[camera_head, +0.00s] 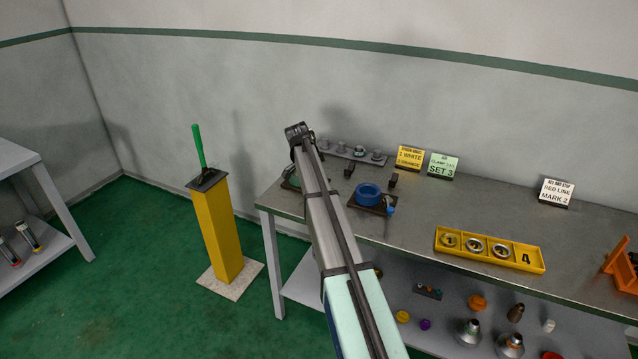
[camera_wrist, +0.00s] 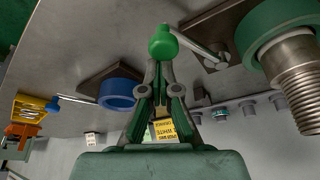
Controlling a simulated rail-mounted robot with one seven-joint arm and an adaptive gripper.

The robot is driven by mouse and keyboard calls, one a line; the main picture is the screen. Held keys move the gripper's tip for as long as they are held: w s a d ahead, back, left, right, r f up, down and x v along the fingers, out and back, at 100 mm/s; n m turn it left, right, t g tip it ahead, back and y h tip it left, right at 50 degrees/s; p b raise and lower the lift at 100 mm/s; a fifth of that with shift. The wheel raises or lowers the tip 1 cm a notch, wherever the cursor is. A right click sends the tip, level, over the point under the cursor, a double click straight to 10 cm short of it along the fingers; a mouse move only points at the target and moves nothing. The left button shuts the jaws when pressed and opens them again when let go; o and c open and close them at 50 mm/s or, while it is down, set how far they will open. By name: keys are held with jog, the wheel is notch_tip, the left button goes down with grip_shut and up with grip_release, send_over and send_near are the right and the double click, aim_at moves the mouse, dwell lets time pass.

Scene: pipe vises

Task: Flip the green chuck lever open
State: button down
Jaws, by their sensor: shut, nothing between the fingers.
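In the wrist view, the green chuck (camera_wrist: 262,28) is a green ring at the upper right with a threaded metal pipe (camera_wrist: 295,85) in it. Its lever (camera_wrist: 196,48) is a thin metal rod ending in a green knob (camera_wrist: 162,42). My gripper (camera_wrist: 161,64) is shut and empty, with its fingertips right at the knob; I cannot tell whether they touch. In the head view, a small part of the green chuck (camera_head: 290,183) shows left of my arm on the bench. The arm hides the lever and fingertips there.
A blue chuck (camera_head: 368,194) with a blue-knobbed lever stands right of my arm. Small grey fittings (camera_head: 358,152) line the bench's back. A yellow tray (camera_head: 489,250) lies farther right. A yellow pedestal (camera_head: 220,230) with a green handle (camera_head: 199,147) stands left of the bench.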

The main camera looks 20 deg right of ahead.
notch_tip(320, 180, up, 10)
jog(key=b, duration=0.1)
jog(key=shift+d, duration=0.25)
dwell(0.5)
dwell(0.4)
